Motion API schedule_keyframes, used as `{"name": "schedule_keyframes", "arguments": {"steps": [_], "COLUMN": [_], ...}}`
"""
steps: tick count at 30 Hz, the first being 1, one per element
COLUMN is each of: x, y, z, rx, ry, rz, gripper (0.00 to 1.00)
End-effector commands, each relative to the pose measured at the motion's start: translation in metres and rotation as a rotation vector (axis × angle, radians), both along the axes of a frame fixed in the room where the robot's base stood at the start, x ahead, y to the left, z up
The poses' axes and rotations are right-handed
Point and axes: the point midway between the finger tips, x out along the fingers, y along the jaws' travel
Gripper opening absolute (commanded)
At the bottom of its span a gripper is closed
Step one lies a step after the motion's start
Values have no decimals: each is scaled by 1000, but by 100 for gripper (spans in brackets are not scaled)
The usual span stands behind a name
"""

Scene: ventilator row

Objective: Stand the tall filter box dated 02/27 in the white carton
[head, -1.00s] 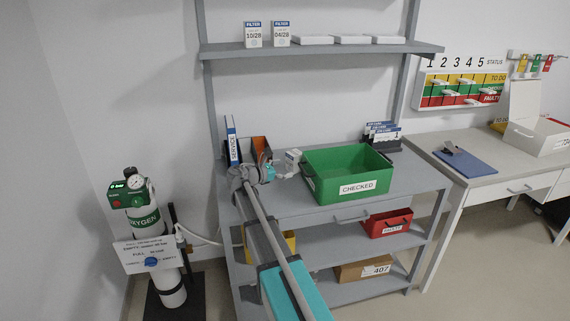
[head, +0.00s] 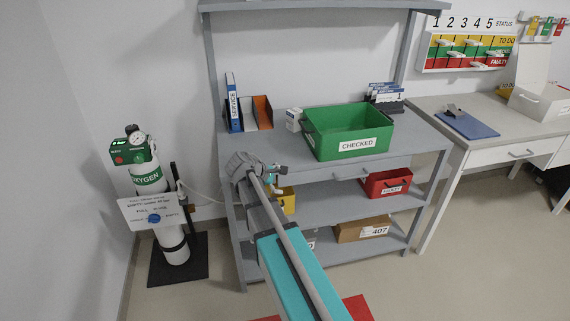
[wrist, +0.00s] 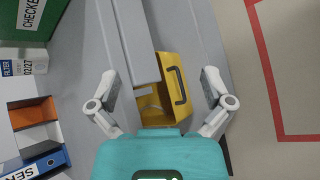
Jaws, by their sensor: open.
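The filter box (head: 293,119) is a small white box with a blue label, standing on the worktop against the left side of the green bin. It also shows at the left edge of the wrist view (wrist: 24,68), where its label reads 02/27. An open white carton (head: 541,103) with its lid raised stands on the desk at the right. Its inside is hidden in the head view. My gripper (head: 278,178) is open and empty, in front of the worktop's front edge and lower than the box. In the wrist view its fingers (wrist: 160,82) are apart above a yellow bin.
The green CHECKED bin (head: 348,148) stands right of the filter box; binders (head: 234,112) stand left. A yellow bin (wrist: 179,70) with a black handle, a red bin (head: 387,184) and a brown box (head: 362,229) are on lower shelves. An oxygen cylinder (head: 150,178) stands left.

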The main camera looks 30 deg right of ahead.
Motion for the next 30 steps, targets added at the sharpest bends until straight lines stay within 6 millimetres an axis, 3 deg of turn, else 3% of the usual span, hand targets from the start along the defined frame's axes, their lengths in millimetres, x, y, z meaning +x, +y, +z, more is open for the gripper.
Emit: {"name": "schedule_keyframes", "arguments": {"steps": [3,9,18,24,30], "x": [-36,-88,-149,-164,-164], "y": [30,88,162,181,183], "z": [-35,-82,-116,-121,-120], "rx": [167,462,776,848,855], "ry": [-94,-217,-265,-260,-259], "rz": [-110,-355,-697,-797,-809], "gripper": [100,100,100,100,100]}}
